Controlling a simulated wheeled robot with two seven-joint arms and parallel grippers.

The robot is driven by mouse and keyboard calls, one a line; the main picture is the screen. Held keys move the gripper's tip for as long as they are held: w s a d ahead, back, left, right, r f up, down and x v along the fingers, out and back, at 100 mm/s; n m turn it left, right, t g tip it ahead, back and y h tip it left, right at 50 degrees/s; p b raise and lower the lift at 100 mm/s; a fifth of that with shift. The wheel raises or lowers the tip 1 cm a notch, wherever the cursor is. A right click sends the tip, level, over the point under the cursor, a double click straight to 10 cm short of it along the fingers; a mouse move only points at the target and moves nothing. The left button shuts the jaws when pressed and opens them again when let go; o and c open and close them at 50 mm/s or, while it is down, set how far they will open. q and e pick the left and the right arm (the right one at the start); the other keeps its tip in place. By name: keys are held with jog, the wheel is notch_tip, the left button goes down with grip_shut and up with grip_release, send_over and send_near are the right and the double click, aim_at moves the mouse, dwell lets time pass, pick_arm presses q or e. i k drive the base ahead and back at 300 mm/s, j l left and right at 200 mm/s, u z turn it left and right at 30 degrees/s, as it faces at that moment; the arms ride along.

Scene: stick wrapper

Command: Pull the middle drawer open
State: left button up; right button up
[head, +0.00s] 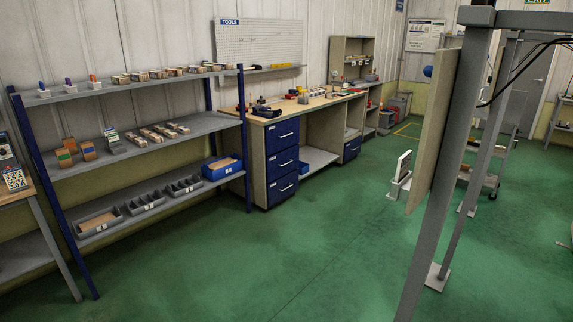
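A workbench (330,102) stands along the back wall with a stack of three blue drawers at its left end. The middle drawer (283,163) is blue with a pale bar handle and looks shut. The top drawer (282,135) above it and the bottom drawer (283,188) below it also look shut. All of them are some way off across the floor. Neither of my grippers shows in the head view.
A shelf unit (160,129) with boxes and grey bins stands left of the drawers. A grey metal frame (447,165) with a panel rises at the right. Green floor (270,260) lies clear in front of the drawers.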

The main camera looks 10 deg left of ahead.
aim_at(283, 162)
jog(key=i+j+u, duration=0.25)
jog(key=i+u, duration=0.15)
jog(key=i+j+u, duration=0.15)
jog(key=i+u, duration=0.2)
jog(key=i+j, duration=0.1)
jog(key=i, duration=0.35)
jog(key=i+j+z, duration=0.1)
jog(key=i, duration=0.35)
jog(key=i+j+z, duration=0.1)
jog(key=i, duration=0.4)
jog(key=i+l+z, duration=0.2)
jog(key=i+z, duration=0.6)
jog(key=i, duration=0.25)
jog(key=i+z, duration=0.4)
jog(key=i, duration=0.15)
